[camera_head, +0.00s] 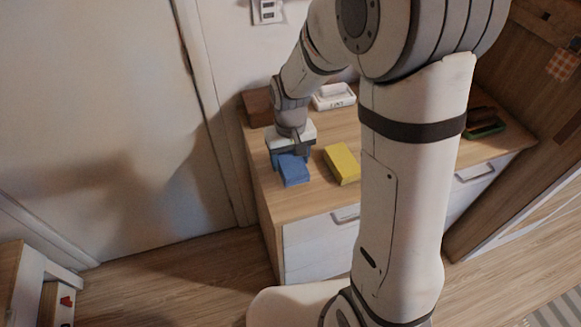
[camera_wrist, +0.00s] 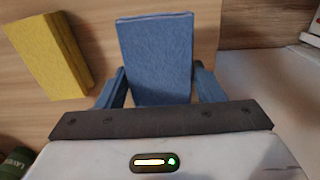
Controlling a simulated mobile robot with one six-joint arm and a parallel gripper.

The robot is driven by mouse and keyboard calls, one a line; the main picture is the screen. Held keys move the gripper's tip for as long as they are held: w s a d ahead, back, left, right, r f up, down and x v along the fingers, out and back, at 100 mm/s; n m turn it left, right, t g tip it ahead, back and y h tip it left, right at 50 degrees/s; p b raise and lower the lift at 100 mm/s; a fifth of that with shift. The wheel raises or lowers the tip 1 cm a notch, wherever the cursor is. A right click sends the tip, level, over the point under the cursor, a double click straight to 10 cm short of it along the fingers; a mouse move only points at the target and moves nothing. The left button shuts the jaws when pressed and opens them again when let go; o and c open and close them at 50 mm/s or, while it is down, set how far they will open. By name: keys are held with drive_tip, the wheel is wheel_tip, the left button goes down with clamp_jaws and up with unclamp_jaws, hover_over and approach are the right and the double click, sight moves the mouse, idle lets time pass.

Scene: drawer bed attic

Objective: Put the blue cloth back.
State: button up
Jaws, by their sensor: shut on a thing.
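The blue cloth (camera_head: 295,170) is a folded, block-like piece near the left front of the wooden dresser top (camera_head: 318,198). My gripper (camera_head: 289,155) is above the dresser and points down, with its fingers shut on the cloth. I cannot tell whether the cloth touches the dresser top.
A yellow cloth (camera_head: 342,164) lies just right of the blue one. A white labelled dish (camera_head: 334,96) and a brown box (camera_head: 258,107) stand at the back. A dark green tray (camera_head: 485,122) is at the right. My arm hides the dresser's middle.

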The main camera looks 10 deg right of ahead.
sight(291, 159)
drive_tip(key=shift+s+f, duration=0.15)
drive_tip(key=shift+f, duration=2.05)
drive_tip(key=o, duration=0.9)
wheel_tip(291, 159, up, 11)
drive_tip(key=shift+f, duration=0.1)
drive_tip(key=shift+d+r, duration=0.2)
drive_tip(key=shift+r, duration=0.5)
drive_tip(key=s+d+r+t, duration=0.1)
drive_tip(key=s+d+r, duration=0.1)
drive_tip(key=s, duration=0.3)
drive_tip(key=s+d+r+m+t, duration=0.1)
drive_tip(key=s+d+r, duration=0.1)
drive_tip(key=s+d, duration=0.2)
drive_tip(key=s+d+r+m+t, duration=0.1)
drive_tip(key=s+d+r, duration=0.1)
drive_tip(key=s, duration=0.4)
drive_tip(key=shift+d+r, duration=0.4)
drive_tip(key=shift+r, duration=0.05)
